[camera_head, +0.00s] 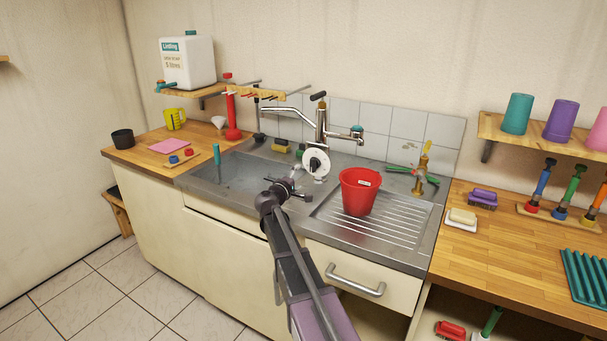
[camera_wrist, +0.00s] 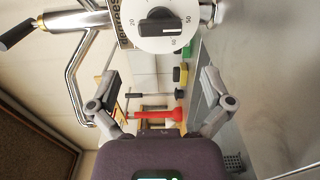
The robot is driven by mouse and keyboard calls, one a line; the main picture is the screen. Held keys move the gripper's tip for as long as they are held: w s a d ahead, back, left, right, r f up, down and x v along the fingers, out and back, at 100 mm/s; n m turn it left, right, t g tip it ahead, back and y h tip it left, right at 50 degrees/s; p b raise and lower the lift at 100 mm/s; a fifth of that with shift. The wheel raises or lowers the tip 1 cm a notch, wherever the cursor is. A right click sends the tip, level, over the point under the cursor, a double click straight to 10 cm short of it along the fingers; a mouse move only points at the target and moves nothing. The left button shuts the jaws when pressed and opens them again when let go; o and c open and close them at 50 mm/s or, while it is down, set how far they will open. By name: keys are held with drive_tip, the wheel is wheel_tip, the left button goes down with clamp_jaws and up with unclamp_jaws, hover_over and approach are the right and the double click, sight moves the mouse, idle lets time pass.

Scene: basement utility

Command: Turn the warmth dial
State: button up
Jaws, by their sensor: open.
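The warmth dial (camera_head: 316,162) is a round white disc with a black bar knob, standing by the tap at the back of the sink. In the wrist view the dial (camera_wrist: 150,30) is near the top edge, with printed numbers around its knob, partly cut off. My gripper (camera_head: 291,187) is over the sink, in front of the dial and apart from it. In the wrist view its two fingers (camera_wrist: 160,76) are spread wide with nothing between them, and the dial lies beyond them.
A chrome tap (camera_head: 322,120) rises behind the dial. A red bucket (camera_head: 358,190) stands on the drainer just right of my gripper. A brass tap (camera_head: 422,176) is farther right. A red plunger (camera_head: 232,115) stands at the back left.

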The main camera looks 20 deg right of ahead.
drive_tip(key=shift+s+a, duration=0.45)
drive_tip(key=shift+a, duration=0.1)
